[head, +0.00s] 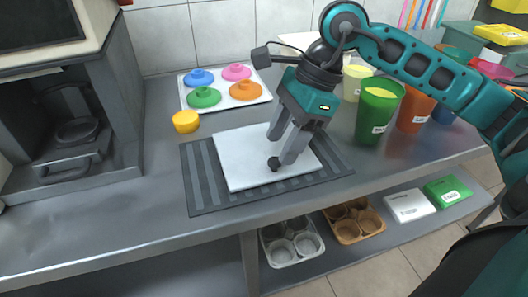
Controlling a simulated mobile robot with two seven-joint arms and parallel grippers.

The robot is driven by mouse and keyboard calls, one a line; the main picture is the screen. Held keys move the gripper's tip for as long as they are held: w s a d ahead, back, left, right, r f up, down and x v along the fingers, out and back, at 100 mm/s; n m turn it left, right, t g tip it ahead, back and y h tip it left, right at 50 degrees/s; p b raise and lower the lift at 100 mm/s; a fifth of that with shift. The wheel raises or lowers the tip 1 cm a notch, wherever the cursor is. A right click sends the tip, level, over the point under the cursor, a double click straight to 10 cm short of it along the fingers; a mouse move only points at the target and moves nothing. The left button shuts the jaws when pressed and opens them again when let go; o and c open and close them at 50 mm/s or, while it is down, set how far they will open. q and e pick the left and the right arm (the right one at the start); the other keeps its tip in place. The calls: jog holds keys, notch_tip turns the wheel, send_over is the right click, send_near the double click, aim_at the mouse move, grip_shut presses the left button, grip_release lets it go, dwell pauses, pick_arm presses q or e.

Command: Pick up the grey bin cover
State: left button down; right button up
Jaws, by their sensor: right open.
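A flat, light grey square panel (235,165), the only thing here that looks like the grey bin cover, lies on a dark ribbed mat (205,190) on the counter. A small dark knob-like spot (274,163) shows on the panel beside a fingertip; I cannot tell if it is part of the panel. My right gripper (282,150) points down over the panel's right part with its fingers apart. Whether the fingertips touch the panel is unclear. My left gripper is not in view.
A white tray (262,97) with several coloured lids stands behind. A green cup (377,110) and an orange cup (414,112) stand to the right. A dark machine (75,110) is at left. The counter's front left is clear.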

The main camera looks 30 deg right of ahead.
aim_at(248, 160)
jog(key=x, duration=0.4)
jog(key=shift+w+d+f+b, duration=0.1)
jog(key=shift+d+f+b, duration=0.1)
jog(key=shift+d+b, duration=0.15)
jog(key=shift+c, duration=0.4)
grip_shut()
